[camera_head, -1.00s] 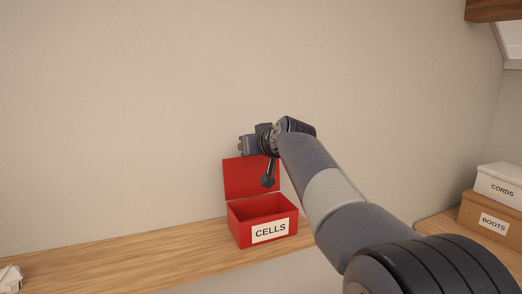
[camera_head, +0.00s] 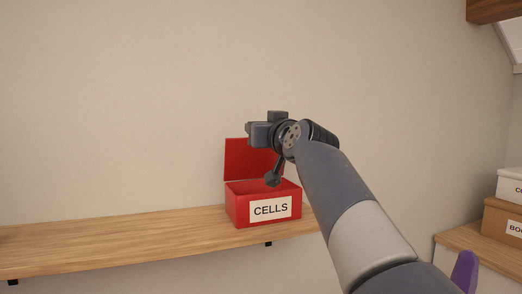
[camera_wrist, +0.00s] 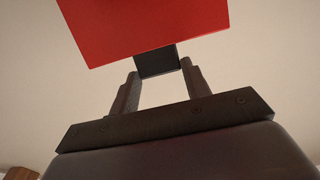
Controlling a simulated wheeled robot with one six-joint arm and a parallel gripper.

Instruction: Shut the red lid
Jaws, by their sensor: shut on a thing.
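The red lid (camera_head: 237,156) stands upright at the back of an open red box (camera_head: 236,211) labelled CELLS. My gripper is at the lid's upper edge in the head view, where my wrist covers part of the lid and its fingertips are hard to make out. In the wrist view my gripper (camera_wrist: 160,78) is shut on a dark tab (camera_wrist: 157,62) at the edge of the red lid (camera_wrist: 145,25). The box's inside is only partly visible.
The box sits on a wooden wall shelf (camera_head: 120,242), which is clear to the left. A plain wall rises behind. At the right, a white box (camera_head: 510,187) stands on a brown box (camera_head: 497,215) on another wooden surface. A purple object (camera_head: 465,272) shows at lower right.

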